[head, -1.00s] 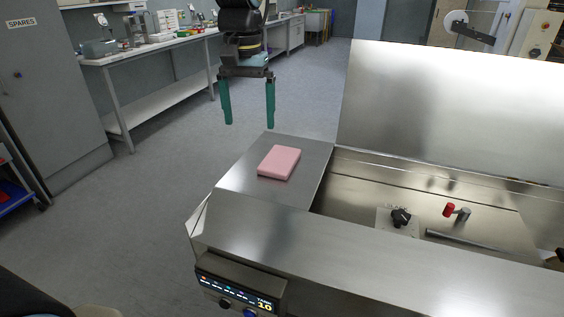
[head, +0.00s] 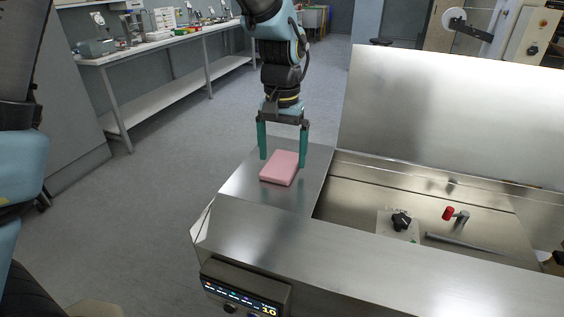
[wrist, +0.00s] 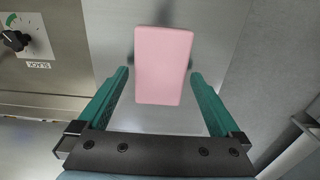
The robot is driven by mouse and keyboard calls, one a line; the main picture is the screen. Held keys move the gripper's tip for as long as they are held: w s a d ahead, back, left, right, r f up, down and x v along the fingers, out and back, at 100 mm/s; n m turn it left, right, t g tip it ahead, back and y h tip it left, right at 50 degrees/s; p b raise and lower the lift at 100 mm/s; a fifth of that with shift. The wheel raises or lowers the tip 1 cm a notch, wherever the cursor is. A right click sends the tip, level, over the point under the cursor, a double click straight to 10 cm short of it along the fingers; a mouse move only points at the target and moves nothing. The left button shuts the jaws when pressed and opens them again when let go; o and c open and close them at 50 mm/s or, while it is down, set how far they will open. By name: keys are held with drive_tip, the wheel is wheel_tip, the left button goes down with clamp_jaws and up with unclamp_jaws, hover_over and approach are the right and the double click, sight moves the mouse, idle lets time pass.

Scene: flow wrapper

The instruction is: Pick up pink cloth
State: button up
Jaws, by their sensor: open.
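The pink cloth (head: 280,168) is a flat folded block lying on the steel shelf (head: 246,184) at the left end of the machine. My gripper (head: 283,158) is open and points down over the cloth's far part, with one teal finger to each side. In the wrist view the cloth (wrist: 164,65) shows between and beyond the open fingertips of my gripper (wrist: 159,72). The fingers do not touch it, and nothing is held.
The machine's open bay with a black knob (head: 401,221) and a red-tipped handle (head: 448,213) lies right of the shelf. A raised steel lid (head: 450,110) stands behind it. A control panel (head: 243,290) is at the front. Open floor lies left.

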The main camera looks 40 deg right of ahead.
sight(282, 163)
drive_tip(key=shift+f, duration=0.75)
drive_tip(key=shift+c, duration=0.4)
drive_tip(key=c, duration=1)
wheel_tip(282, 163, up, 10)
drive_tip(key=shift+r+b, duration=0.1)
drive_tip(key=shift+b, duration=0.7)
